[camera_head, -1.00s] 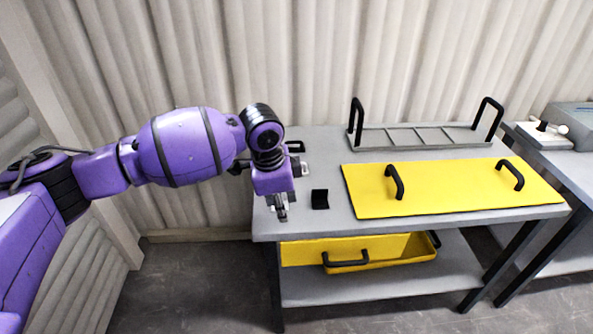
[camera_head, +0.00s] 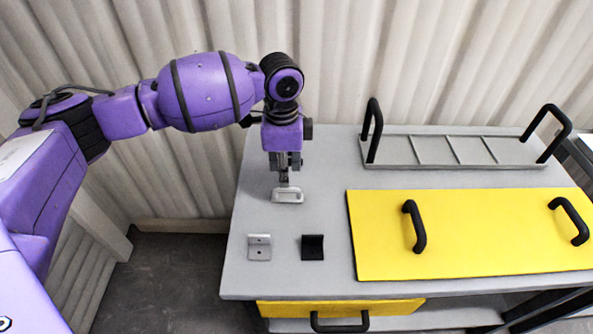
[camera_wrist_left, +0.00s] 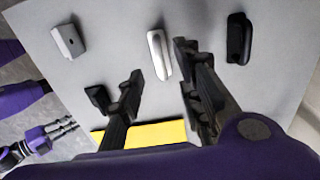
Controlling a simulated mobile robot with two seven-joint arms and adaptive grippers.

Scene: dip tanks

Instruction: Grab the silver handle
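The silver handle (camera_head: 287,196) lies on the grey table top, below my left gripper (camera_head: 286,182) in the head view. In the left wrist view, the silver handle (camera_wrist_left: 160,55) shows as a pale bar between the two dark fingers of my left gripper (camera_wrist_left: 158,62). These fingers are apart, and I see no clear contact with the handle. A black handle (camera_wrist_left: 238,38) lies beyond the right finger in that view; the arm seems to hide it in the head view. My right gripper (camera_wrist_left: 62,128) shows small at the lower left of the wrist view.
A silver bracket (camera_head: 259,247) and a black bracket (camera_head: 312,247) stand near the table's front left. A yellow lid (camera_head: 470,235) with black handles lies to the right. Behind it is a grey rack (camera_head: 400,150) with upright handles. A yellow bin (camera_head: 340,310) is under the table.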

